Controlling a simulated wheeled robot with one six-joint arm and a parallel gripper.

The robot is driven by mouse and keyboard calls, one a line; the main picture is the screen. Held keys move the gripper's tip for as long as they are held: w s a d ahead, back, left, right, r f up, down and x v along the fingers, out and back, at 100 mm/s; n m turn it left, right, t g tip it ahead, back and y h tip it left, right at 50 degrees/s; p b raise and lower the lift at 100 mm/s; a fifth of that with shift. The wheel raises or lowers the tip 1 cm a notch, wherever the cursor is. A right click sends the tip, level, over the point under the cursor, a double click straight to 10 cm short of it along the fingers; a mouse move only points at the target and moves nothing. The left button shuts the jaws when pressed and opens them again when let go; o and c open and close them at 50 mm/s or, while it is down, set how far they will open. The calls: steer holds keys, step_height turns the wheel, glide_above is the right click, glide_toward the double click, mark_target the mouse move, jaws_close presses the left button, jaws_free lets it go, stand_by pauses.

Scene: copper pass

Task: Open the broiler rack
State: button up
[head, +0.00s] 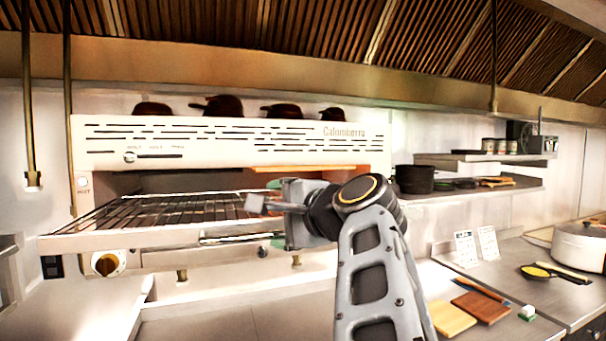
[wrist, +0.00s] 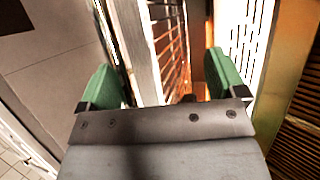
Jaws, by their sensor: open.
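The broiler (head: 225,133) is a pale wall-mounted unit with a slotted front panel. Its rack (head: 120,240) is a wire grate with a pale front rail, and it sticks out in front of the broiler body. My gripper (head: 265,196) is at the right part of the rack, and my arm hides that end of it. In the wrist view, the two green fingers (wrist: 162,78) are spread apart. The rack's pale rail (wrist: 139,48) and wires show beyond and between them. I cannot tell whether either finger touches the rail.
A counter (head: 230,320) runs below the broiler, with two cutting boards (head: 482,306) at the right. A white pot (head: 580,246) stands at the far right. Dark pans (head: 222,105) sit on top of the broiler. A shelf (head: 475,192) with a black pot is at the right.

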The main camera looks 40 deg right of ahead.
steer(key=shift+o, duration=1)
steer(key=s+a+r, duration=0.2)
steer(key=s+r, duration=0.2)
steer(key=r, duration=0.2)
steer(key=shift+s+a+r+h, duration=0.15)
steer(key=shift+a+r+h, duration=0.1)
steer(key=shift+h, duration=0.05)
steer(key=v, duration=0.4)
steer(key=shift+s+a+r, duration=0.1)
steer(key=shift+r, duration=0.25)
steer(key=c, duration=0.7)
steer(key=s, duration=0.1)
steer(key=s+a+r, duration=0.1)
steer(key=s, duration=0.1)
steer(key=s+a, duration=0.1)
steer(key=shift+s+a+r+b, duration=0.15)
steer(key=shift+s+r+b, duration=0.1)
steer(key=shift+r+b, duration=0.1)
steer(key=shift+c, duration=0.2)
